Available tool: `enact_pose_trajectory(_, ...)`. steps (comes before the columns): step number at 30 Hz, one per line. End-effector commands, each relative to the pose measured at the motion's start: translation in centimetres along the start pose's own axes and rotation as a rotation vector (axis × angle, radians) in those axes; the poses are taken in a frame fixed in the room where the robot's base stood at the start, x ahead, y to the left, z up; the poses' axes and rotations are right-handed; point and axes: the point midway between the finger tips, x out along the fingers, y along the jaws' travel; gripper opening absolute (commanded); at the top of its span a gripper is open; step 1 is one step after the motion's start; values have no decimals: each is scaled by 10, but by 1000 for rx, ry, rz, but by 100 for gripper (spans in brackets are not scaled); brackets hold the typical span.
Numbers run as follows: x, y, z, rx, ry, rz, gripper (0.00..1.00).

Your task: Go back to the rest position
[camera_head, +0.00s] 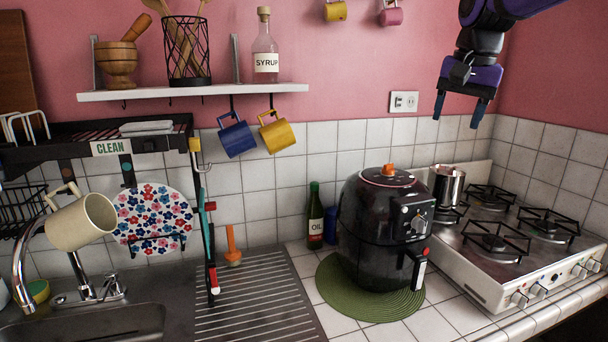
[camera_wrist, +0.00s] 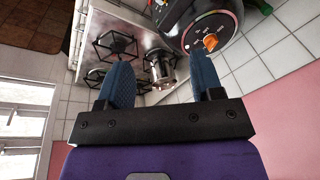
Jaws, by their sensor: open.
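My gripper (camera_head: 460,108) hangs at the upper right in the head view, fingers pointing down, open and empty. It is above the stove and apart from everything. In the wrist view its two blue fingers (camera_wrist: 160,82) are spread with nothing gripped between them. Beyond them a metal pot (camera_wrist: 160,68) shows on the stove; the same pot (camera_head: 447,187) stands at the stove's back left corner in the head view.
A black air fryer (camera_head: 375,225) stands on a green mat (camera_head: 345,302) left of the stove (camera_head: 470,255). A shelf (camera_head: 200,92) with a syrup bottle (camera_head: 265,48) and hanging mugs is to the left. A beige mug (camera_head: 82,222) hangs over the sink. Air around my gripper is free.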

Motion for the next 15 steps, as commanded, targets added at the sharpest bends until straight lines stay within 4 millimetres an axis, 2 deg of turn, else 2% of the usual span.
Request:
enact_pose_trajectory(1, -5, 12, 16, -27, 15, -9, 60)
enact_pose_trajectory(7, -9, 51, 74, -145, 73, -31, 60)
enact_pose_trajectory(15, 6, 100, 154, -306, 160, -41, 60)
